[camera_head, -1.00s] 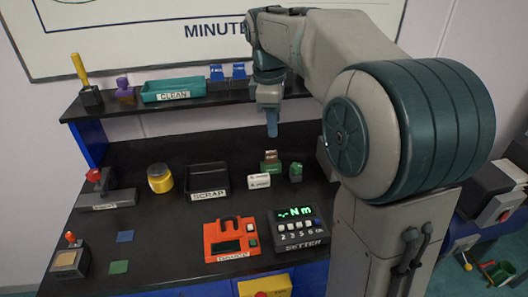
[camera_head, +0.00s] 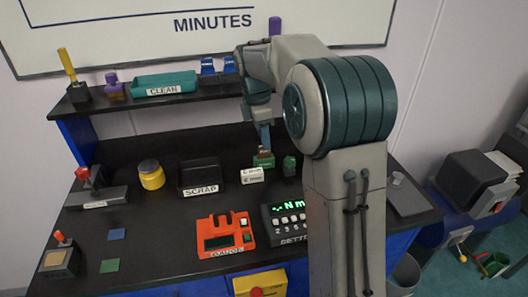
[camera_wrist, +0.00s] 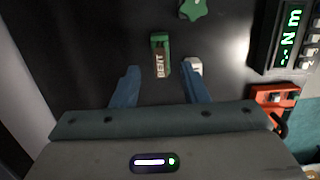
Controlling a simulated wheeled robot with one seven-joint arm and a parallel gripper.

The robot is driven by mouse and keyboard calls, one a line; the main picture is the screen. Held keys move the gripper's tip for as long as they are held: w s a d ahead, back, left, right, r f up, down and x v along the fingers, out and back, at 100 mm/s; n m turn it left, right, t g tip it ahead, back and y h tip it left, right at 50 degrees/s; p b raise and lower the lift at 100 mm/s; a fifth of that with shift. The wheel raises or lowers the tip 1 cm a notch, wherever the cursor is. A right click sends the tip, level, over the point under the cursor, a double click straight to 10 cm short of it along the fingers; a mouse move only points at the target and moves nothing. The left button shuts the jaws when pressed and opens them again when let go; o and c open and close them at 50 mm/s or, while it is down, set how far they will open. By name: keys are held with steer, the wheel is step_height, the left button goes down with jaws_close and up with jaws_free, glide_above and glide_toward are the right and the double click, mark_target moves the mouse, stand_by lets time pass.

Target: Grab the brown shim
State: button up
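The brown shim (camera_wrist: 160,67), with the word BENT on it, stands in a small green holder (camera_wrist: 161,41) in the wrist view. The green holder also shows in the head view (camera_head: 263,161), where my fingers mostly hide the shim. My gripper (camera_wrist: 160,72) is open, with one blue finger on each side of the shim's line. The fingertips appear to be just short of or around the shim; I cannot tell the exact depth. No contact shows. In the head view my gripper (camera_head: 265,143) points down just above the holder.
A white labelled block (camera_head: 252,176) stands close at the holder's left and a green knob-like part (camera_head: 289,166) at its right. The black scrap tray (camera_head: 202,177), orange device (camera_head: 225,236) and torque display unit (camera_head: 288,220) are nearby. A shelf (camera_head: 150,100) runs behind.

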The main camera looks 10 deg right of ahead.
mark_target(264, 156)
step_height(264, 156, down, 5)
steer(key=shift+d+p, duration=0.1)
steer(key=shift+p, duration=0.25)
jaws_close()
steer(key=shift+r, duration=0.1)
